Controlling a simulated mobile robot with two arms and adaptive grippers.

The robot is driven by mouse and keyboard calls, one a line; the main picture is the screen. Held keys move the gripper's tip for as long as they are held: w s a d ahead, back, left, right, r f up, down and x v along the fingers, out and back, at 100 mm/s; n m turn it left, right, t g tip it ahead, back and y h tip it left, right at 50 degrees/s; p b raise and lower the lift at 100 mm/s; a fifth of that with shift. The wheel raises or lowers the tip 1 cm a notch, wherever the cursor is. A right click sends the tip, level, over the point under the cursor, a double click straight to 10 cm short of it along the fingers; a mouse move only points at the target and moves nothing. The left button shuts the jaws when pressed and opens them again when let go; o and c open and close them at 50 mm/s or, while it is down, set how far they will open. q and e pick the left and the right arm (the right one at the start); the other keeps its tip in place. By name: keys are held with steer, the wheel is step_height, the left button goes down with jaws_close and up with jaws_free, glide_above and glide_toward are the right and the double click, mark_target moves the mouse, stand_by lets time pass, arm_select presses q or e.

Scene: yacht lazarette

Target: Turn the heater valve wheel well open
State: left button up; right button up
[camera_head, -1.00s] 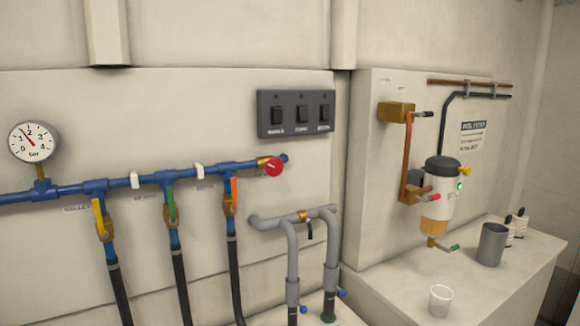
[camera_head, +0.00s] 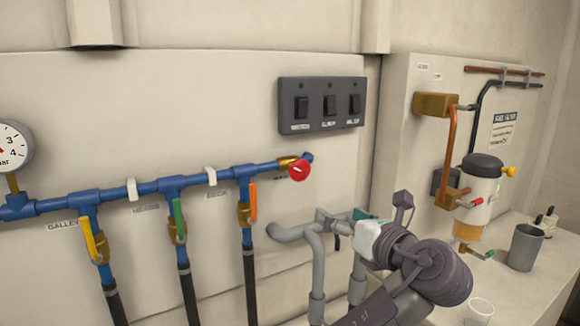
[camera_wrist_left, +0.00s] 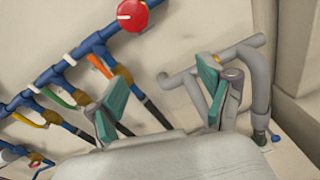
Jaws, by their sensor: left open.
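A red round valve wheel (camera_head: 299,170) with a pale mark sits on a brass fitting at the right end of the blue pipe (camera_head: 235,171). The wheel also shows at the top of the left wrist view (camera_wrist_left: 132,15). I cannot read a heater label beside it. My left gripper (camera_head: 383,215) is in front of the grey pipes, below and to the right of the wheel and apart from it. Its teal-padded fingers (camera_wrist_left: 160,85) stand open with nothing between them. My right gripper is not in view.
Levers in yellow (camera_head: 89,238), green (camera_head: 179,218) and orange (camera_head: 253,202) hang below the blue pipe. Grey pipes (camera_head: 290,234) stand behind my gripper. A switch panel (camera_head: 322,104) is above the wheel. A grey cup (camera_head: 524,247) and a white cup (camera_head: 480,311) stand on the right ledge.

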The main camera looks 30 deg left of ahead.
mark_target(301, 172)
arm_select(q)
step_height(301, 172, up, 5)
steer(key=y, duration=0.1)
steer(key=shift+m+g+y, duration=0.3)
steer(key=p+x, duration=0.1)
steer(key=x, duration=0.3)
steer(key=p+x, duration=0.1)
steer(key=x, duration=0.3)
steer(key=p+x, duration=0.1)
steer(key=x, duration=0.3)
steer(key=shift+s+a, duration=0.2)
steer(key=shift+s, duration=0.15)
steer(key=shift+w+a, duration=0.3)
steer(key=shift+a, duration=0.2)
steer(key=shift+w+a+f, duration=0.1)
steer(key=shift+a, duration=0.05)
steer(key=shift+c, duration=0.3)
steer(key=c, duration=1.1)
